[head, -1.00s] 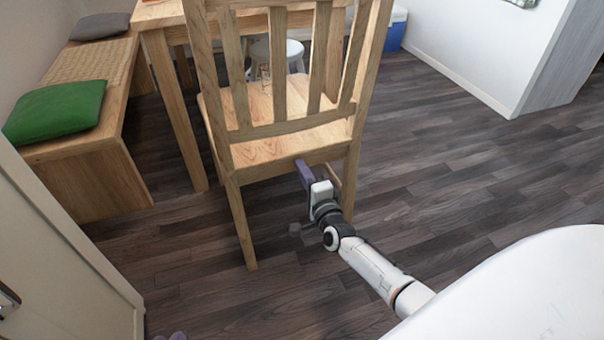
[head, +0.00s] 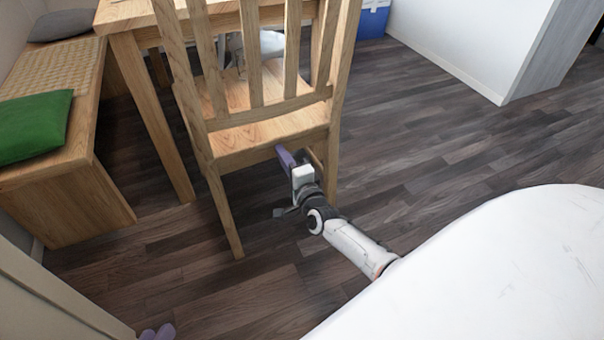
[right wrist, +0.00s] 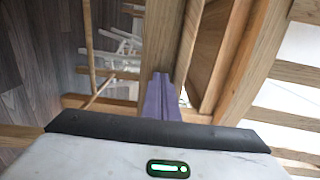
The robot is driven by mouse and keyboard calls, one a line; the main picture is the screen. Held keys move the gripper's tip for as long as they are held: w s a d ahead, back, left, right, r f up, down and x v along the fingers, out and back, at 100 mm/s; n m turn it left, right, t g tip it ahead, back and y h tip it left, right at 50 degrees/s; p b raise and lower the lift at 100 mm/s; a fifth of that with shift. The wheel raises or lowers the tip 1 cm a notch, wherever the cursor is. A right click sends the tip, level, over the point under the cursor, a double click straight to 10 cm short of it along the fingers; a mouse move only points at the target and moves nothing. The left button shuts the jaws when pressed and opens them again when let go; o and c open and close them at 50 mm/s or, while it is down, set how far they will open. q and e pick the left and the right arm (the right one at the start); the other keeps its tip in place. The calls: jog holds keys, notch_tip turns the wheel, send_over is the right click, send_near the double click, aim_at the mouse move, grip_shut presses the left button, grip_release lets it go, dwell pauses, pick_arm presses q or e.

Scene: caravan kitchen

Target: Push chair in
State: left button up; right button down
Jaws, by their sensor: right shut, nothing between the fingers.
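The wooden chair (head: 268,138) stands upright with its slatted back towards me. Its far side is at the wooden table (head: 122,15), and the seat front is partly hidden behind the back slats. My right gripper (head: 286,158) is shut and empty, with its purple fingers at the rear edge of the seat, low on the chair's near side. In the right wrist view the purple fingers (right wrist: 160,98) point in against the chair's wood (right wrist: 206,60); exact contact is hard to tell. Purple tips of my left gripper (head: 158,332) show at the bottom edge, away from the chair.
A wooden bench (head: 75,195) with a green cushion (head: 35,125) and a grey cushion (head: 62,25) stands left. A white stool (head: 270,42) is beyond the chair back. A blue cooler (head: 372,20) sits by the white wall (head: 455,45). The floor to the right is clear.

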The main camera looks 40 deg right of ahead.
jog(key=p+v, duration=0.5)
jog(key=v, duration=0.5)
jog(key=shift+s, duration=0.2)
